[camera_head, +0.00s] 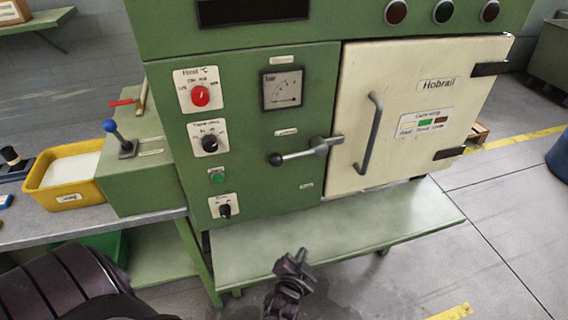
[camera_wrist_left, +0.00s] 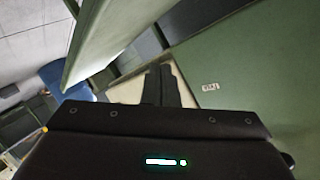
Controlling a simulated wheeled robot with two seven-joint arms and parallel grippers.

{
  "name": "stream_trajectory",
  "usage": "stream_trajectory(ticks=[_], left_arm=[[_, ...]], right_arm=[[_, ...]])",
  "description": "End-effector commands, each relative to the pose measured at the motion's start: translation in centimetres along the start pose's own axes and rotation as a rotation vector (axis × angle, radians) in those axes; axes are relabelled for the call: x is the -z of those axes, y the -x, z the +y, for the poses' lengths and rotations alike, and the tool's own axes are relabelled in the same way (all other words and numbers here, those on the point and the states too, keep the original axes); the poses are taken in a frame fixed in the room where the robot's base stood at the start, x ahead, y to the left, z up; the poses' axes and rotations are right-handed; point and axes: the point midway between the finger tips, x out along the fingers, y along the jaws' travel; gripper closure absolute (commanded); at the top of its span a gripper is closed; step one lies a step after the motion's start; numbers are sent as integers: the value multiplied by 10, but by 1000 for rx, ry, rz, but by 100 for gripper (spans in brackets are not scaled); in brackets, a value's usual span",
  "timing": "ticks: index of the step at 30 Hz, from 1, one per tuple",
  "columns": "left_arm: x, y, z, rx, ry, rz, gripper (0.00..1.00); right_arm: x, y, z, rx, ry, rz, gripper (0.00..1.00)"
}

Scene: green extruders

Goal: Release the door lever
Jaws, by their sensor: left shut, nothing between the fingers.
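The door lever (camera_head: 306,151) is a grey metal handle with a black ball knob. It lies nearly level on the green front panel, its knob to the left and its hinge end at the left edge of the cream door (camera_head: 400,180). The door is shut and carries a grey bar handle (camera_head: 371,134). My left gripper (camera_head: 294,258) is below the lever, apart from it, by the front edge of the green shelf. Its fingers are together and empty; they also show in the left wrist view (camera_wrist_left: 161,82). My right gripper is not in view.
A green shelf (camera_head: 380,225) juts out below the door. Knobs and a gauge (camera_head: 283,89) sit on the panel. At left are a blue-knobbed lever (camera_head: 112,128) on a green box and a yellow bin (camera_head: 65,197). Open floor lies at right.

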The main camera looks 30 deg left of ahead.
Motion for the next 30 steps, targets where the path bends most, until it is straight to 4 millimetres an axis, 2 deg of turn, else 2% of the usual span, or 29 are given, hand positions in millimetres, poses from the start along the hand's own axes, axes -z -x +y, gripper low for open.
stream_trajectory(ticks=[1, 3, 6, 9, 12, 15, 18, 30], left_arm=[[22, 0, -13, 50, -1, 49, 100], [54, 5, -37, 134, -6, 117, 100], [105, 21, -79, 289, -10, 220, 100], [146, 47, -121, 448, -9, 296, 100], [170, 71, -153, 572, -4, 335, 100], [182, 87, -171, 647, 0, 349, 100], [186, 94, -180, 679, 3, 353, 100], [188, 92, -183, 683, 2, 353, 100]], right_arm=[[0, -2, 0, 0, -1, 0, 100], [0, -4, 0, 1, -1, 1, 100], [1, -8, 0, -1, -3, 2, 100], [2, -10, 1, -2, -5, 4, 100], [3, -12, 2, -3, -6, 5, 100], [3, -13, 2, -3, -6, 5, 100], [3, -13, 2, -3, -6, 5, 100], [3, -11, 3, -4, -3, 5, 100]])
